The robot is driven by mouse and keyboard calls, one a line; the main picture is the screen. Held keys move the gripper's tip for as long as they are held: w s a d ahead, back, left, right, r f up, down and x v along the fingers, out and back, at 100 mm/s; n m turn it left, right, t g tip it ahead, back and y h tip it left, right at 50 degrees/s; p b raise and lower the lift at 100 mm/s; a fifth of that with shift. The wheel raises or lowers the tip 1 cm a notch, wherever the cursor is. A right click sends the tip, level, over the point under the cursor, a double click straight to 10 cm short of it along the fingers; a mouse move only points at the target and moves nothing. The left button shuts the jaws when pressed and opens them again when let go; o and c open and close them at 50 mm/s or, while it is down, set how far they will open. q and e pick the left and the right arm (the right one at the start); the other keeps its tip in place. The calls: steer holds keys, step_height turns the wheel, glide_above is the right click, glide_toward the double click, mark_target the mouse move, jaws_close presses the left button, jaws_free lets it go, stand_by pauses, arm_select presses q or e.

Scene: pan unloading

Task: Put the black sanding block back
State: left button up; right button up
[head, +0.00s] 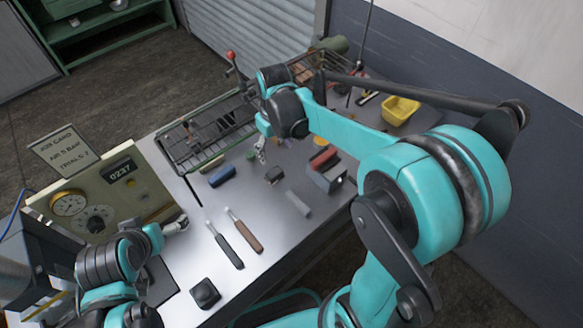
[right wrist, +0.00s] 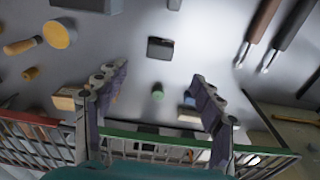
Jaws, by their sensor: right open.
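A small dark block (head: 274,175), which looks like the black sanding block, lies on the grey metal bench (head: 262,218). In the right wrist view the dark block (right wrist: 160,48) lies beyond the fingertips, clear of them. My right gripper (head: 262,152) is above the bench, just behind the block in the head view.
A wire basket (head: 176,150) is at the back. A blue block (head: 222,176), a grey bar (head: 298,203), two handled tools (head: 244,232) and a black square object (head: 205,293) lie around. A yellow bin (head: 400,110) stands back right; a gauge panel (head: 125,205) is left.

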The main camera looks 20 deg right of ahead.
steer(key=s+d+r+m+t, duration=0.1)
steer(key=s+r+t, duration=0.1)
steer(key=s, duration=0.5)
steer(key=s+d+r+m+t, duration=0.1)
steer(key=s+t, duration=0.3)
steer(key=s, duration=0.4)
steer(key=shift+r+m, duration=0.5)
steer(key=shift+m, duration=0.2)
steer(key=shift+d, duration=0.1)
